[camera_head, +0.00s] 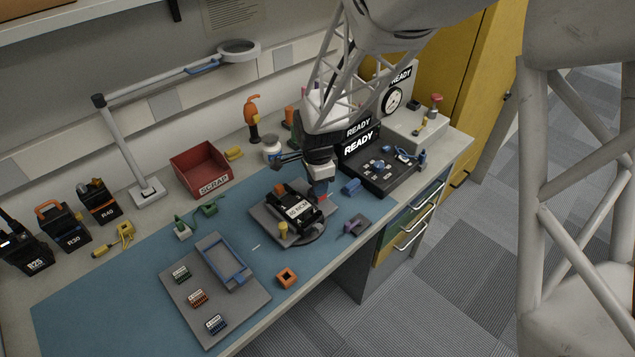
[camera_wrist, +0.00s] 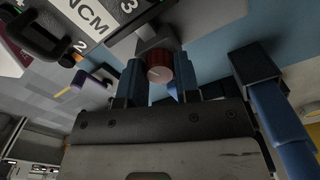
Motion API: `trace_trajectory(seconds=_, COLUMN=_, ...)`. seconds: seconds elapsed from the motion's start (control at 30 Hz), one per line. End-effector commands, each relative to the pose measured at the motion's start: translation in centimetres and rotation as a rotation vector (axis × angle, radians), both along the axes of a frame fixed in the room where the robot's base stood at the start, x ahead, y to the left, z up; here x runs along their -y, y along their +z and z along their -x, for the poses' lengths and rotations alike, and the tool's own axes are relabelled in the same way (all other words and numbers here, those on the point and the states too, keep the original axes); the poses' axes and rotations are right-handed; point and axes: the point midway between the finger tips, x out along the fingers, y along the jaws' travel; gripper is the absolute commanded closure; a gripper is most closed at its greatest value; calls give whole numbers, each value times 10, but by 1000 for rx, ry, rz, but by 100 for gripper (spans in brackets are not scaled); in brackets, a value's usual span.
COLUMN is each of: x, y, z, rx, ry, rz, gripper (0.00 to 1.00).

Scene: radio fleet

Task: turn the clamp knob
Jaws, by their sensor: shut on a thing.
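The red clamp knob (camera_wrist: 158,66) sits between the two blue fingers of my gripper (camera_wrist: 158,78) in the wrist view, with a finger on each side. My gripper is shut on it. In the head view my gripper (camera_head: 320,190) is low at the back right corner of the fixture, and a small red patch of the knob (camera_head: 324,198) shows by the fingertips. A black radio with a white label (camera_head: 299,209) lies in the grey fixture (camera_head: 262,222). Its label also shows at the top left of the wrist view (camera_wrist: 84,12). The knob's far side is hidden.
A grey tray (camera_head: 184,294) with small parts lies at the front left. An orange square part (camera_head: 287,278) and a purple-grey part (camera_head: 355,226) lie near the fixture. A black READY unit (camera_head: 378,172) stands close behind on the right. A red SCRAP bin (camera_head: 201,165) is at the back left.

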Motion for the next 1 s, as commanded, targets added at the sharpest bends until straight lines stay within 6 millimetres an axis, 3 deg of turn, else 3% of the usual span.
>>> trace_trajectory(seconds=1.0, x=0, y=1, z=0, rx=0, ry=-965, rz=-2, gripper=93)
